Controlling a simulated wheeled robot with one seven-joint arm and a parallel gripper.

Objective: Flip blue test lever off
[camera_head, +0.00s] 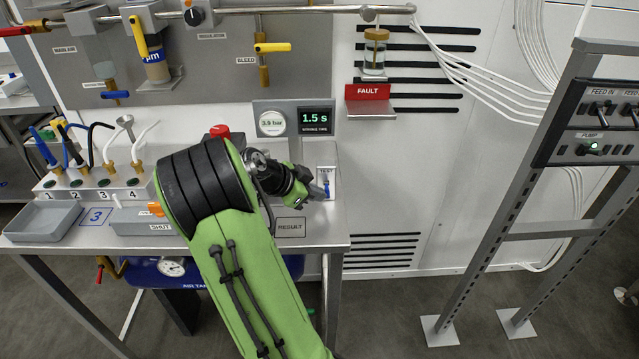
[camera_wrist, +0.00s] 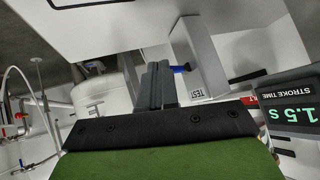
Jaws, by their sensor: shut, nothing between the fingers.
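The blue test lever (camera_head: 327,186) is on a small white block labelled TEST at the right end of the bench. In the wrist view a blue piece of it (camera_wrist: 181,69) sticks out from the white block (camera_wrist: 200,55), just right of my fingertips. My gripper (camera_head: 319,192) is shut and empty, right beside the lever. In the wrist view its closed dark fingers (camera_wrist: 158,78) stand side by side. I cannot tell whether they touch the lever. Part of the lever is hidden.
A display (camera_head: 315,120) reads 1.5 s, beside a gauge reading about 3.9 bar. A RESULT plate (camera_head: 290,227) lies at the bench's front edge. A red FAULT shelf (camera_head: 370,102) is on the wall. A grey rack with switches (camera_head: 597,110) stands right, with open floor between.

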